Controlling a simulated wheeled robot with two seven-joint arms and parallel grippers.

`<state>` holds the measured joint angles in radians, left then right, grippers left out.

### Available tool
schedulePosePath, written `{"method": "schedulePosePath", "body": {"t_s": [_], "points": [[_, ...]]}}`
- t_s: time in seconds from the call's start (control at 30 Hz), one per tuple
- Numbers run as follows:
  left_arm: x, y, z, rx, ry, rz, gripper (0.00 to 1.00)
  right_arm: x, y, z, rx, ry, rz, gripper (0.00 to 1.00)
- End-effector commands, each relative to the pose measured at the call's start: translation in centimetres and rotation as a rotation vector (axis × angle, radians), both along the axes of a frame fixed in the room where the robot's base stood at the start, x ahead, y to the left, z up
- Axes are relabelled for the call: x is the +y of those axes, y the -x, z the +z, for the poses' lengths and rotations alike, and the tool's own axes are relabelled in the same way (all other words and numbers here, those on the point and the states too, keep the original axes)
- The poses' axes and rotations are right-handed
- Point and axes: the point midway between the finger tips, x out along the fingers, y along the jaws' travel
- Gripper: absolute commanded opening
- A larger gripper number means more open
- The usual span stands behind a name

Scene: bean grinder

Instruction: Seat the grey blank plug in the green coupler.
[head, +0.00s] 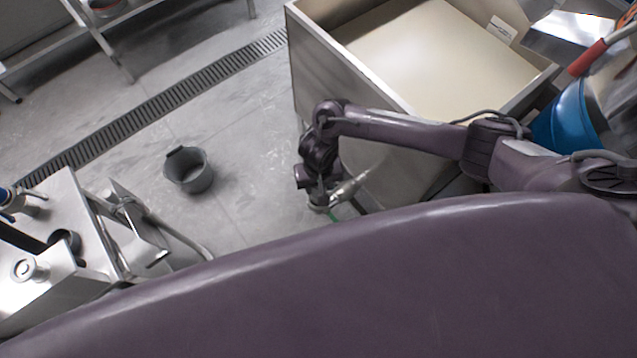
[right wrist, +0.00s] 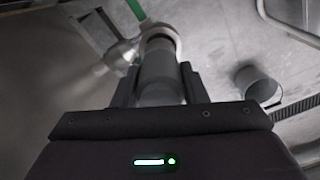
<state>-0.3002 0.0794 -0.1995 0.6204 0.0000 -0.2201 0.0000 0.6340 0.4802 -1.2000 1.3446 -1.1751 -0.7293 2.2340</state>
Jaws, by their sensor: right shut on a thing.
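A green piece (right wrist: 137,8) of the coupler shows beyond the collar, and a bit of green (head: 334,215) shows below the gripper in the head view. My left gripper is not in view.
A metal valve body (head: 349,187) juts out beside the gripper, near the large open bin (head: 370,75). A dark grey bucket (head: 190,173) stands on the open floor to the left. A steel machine (head: 60,250) is at the lower left, a blue tub (head: 566,122) at the right.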

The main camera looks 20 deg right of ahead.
Motion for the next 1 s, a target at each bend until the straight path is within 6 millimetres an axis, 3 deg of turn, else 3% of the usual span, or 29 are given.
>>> {"method": "schedulePosePath", "body": {"t_s": [0.4, 1.0], "points": [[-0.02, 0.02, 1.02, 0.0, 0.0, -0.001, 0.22, 0.06, 0.01, 0.14, 0.0, -0.001, 0.0, 0.02], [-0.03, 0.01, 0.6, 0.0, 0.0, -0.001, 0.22, 0.08, -0.02, -0.59, 0.0, -0.001, 0.0, 0.02]]}}
